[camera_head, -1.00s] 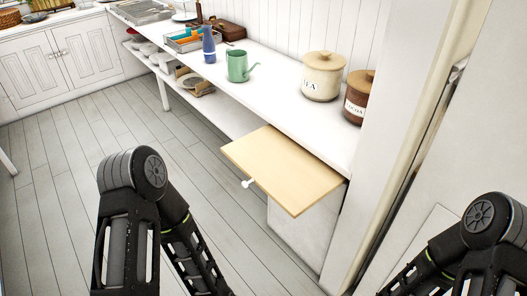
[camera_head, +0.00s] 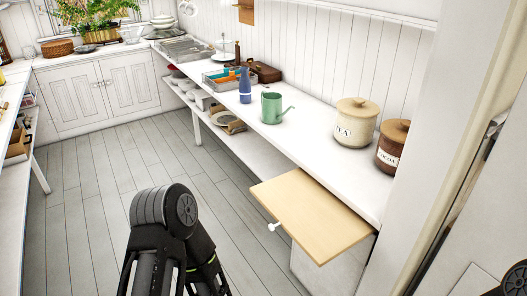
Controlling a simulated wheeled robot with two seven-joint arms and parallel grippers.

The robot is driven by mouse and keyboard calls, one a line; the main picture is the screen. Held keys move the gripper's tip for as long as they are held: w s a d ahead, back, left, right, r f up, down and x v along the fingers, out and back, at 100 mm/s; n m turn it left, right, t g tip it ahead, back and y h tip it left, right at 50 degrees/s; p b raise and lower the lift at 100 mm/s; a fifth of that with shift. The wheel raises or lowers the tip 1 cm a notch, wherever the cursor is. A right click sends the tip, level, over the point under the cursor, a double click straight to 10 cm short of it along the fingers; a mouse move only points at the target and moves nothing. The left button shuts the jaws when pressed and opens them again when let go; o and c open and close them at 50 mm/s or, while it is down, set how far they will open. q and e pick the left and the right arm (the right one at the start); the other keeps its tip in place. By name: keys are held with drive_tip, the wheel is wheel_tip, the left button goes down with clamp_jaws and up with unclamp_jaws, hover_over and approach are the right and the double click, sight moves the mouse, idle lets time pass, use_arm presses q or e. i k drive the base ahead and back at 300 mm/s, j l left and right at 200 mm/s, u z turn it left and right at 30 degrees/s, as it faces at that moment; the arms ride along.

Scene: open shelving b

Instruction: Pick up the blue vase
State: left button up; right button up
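The blue vase (camera_head: 245,86) stands upright on the white counter (camera_head: 312,135), left of a green watering can (camera_head: 272,107). It is slim, with a narrow neck. A grey tray with small items is close behind and left of it. My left arm shows at the bottom centre, well short of the vase, and its gripper is out of the frame. Only a small part of my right arm shows at the bottom right corner, and its gripper is also out of the frame.
A tea canister (camera_head: 355,123) and a cocoa canister (camera_head: 392,145) stand at the counter's right end. A wooden pull-out board (camera_head: 312,215) juts out over the floor. A white wall is at right. The grey floor (camera_head: 105,220) left of the counter is clear.

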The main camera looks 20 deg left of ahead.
sight(245, 85)
drive_tip(key=k, duration=0.65)
drive_tip(key=z, duration=1.65)
drive_tip(key=j+z, duration=0.15)
drive_tip(key=z, duration=0.15)
drive_tip(key=k+j, duration=0.1)
drive_tip(key=j, duration=0.7)
drive_tip(key=k+j, duration=0.1)
drive_tip(key=j, duration=1.55)
drive_tip(key=k+j, duration=0.15)
drive_tip(key=j, duration=0.65)
drive_tip(key=k+j, duration=0.1)
drive_tip(key=j, duration=0.75)
drive_tip(key=k+j, duration=0.1)
drive_tip(key=j, duration=1.5)
drive_tip(key=k+j, duration=0.15)
drive_tip(key=j, duration=0.7)
drive_tip(key=i+j, duration=0.1)
drive_tip(key=i, duration=0.15)
